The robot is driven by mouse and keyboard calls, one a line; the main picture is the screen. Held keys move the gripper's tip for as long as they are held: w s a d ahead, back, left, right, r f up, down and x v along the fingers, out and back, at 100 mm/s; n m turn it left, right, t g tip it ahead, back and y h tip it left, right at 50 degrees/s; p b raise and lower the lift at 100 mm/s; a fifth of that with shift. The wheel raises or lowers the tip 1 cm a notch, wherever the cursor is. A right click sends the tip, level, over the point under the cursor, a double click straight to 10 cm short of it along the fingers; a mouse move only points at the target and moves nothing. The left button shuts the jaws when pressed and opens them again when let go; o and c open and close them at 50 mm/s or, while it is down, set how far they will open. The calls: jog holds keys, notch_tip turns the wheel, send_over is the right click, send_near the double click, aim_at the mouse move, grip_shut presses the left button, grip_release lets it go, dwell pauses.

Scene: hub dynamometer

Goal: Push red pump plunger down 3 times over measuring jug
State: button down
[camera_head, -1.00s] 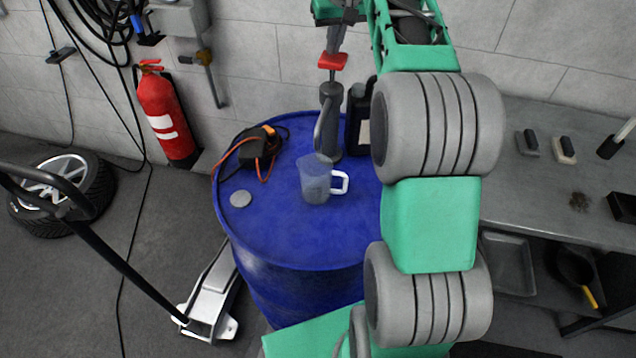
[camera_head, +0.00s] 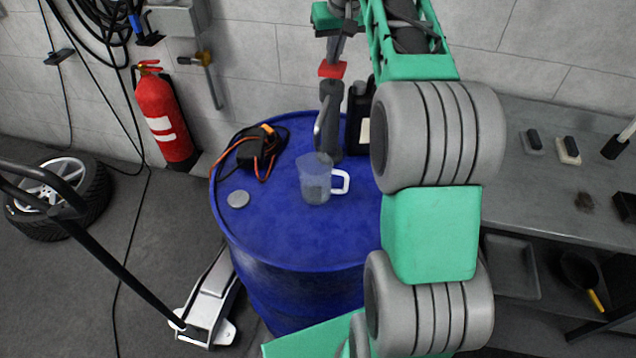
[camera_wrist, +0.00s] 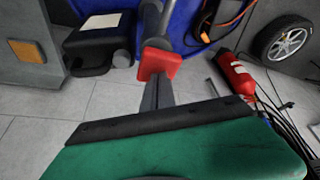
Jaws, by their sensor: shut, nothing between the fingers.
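The red pump plunger (camera_head: 332,69) sits at the top of the grey hand pump (camera_head: 331,115), close above its body. My gripper (camera_head: 335,58) is shut and empty, its tips on or just above the plunger. In the wrist view the red plunger (camera_wrist: 158,63) lies right at my shut fingertips (camera_wrist: 157,80); exact contact is hard to tell. The clear measuring jug (camera_head: 315,180) with a white handle stands upright on the blue drum (camera_head: 290,245), in front of the pump. Its lower part looks darker; the fill level is unclear.
A black canister (camera_head: 360,110) stands right of the pump. A dark device with an orange cable (camera_head: 258,152) and a round grey cap (camera_head: 238,199) lie on the drum's left. A grey workbench (camera_head: 540,190) is at right, a fire extinguisher (camera_head: 163,115) at left.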

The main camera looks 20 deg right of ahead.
jog(key=shift+f+b, duration=0.7)
jog(key=shift+f, duration=0.55)
jog(key=shift+s+f, duration=0.1)
notch_tip(320, 180, up, 7)
jog(key=p, duration=0.7)
jog(key=shift+f, duration=0.1)
dwell(0.5)
jog(key=shift+f+b, duration=2.65)
jog(key=shift+f, duration=0.75)
